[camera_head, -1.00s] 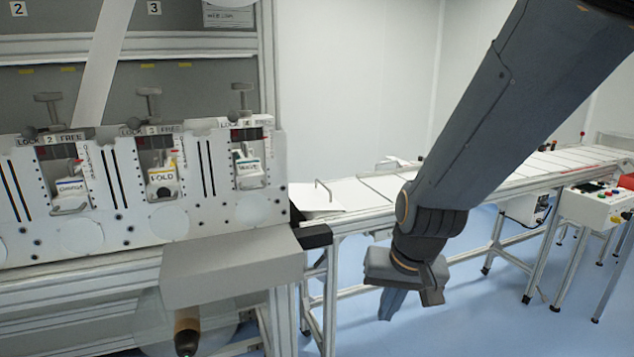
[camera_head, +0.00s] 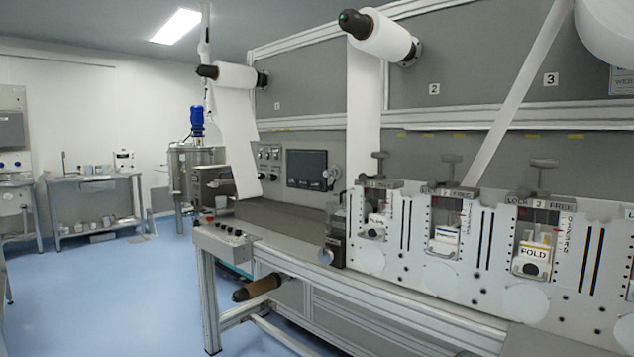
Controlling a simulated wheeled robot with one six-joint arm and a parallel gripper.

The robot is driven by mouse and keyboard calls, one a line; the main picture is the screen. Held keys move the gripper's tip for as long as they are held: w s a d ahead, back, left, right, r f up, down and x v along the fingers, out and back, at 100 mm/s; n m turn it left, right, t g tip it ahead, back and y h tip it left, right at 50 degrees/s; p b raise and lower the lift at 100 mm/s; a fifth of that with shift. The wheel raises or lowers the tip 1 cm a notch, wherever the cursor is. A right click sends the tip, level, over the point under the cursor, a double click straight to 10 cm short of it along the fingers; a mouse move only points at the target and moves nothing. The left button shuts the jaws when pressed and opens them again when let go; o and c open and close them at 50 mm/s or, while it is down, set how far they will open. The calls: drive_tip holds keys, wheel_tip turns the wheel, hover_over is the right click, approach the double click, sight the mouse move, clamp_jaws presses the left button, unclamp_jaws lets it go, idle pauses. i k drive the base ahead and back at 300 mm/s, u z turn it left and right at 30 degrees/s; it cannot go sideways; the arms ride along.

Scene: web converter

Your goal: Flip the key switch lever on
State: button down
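I cannot make out for certain which part is the key switch lever. A small grey panel (camera_head: 270,157) with several knobs or switches is on the back wall of the machine, left of a dark screen (camera_head: 307,169). A control box (camera_head: 226,240) with several small dark buttons or knobs sits at the machine's near left end. Both are too small in the view to tell a lever or its position. My gripper and arm are out of view.
The white-labelled station plates (camera_head: 490,265) with T-handles run along the right. Paper rolls (camera_head: 385,38) hang above. A brown roll (camera_head: 257,288) sticks out low at the left end. Blue floor (camera_head: 110,290) is open at left, before a bench (camera_head: 92,183) and a steel tank (camera_head: 190,165).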

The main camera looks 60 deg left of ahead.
sight(331, 188)
drive_tip(key=u, duration=2.35)
drive_tip(key=i, duration=0.55)
drive_tip(key=u, duration=0.7)
drive_tip(key=i, duration=1.4)
drive_tip(key=z, duration=0.5)
drive_tip(key=i, duration=1.1)
drive_tip(key=z, duration=0.75)
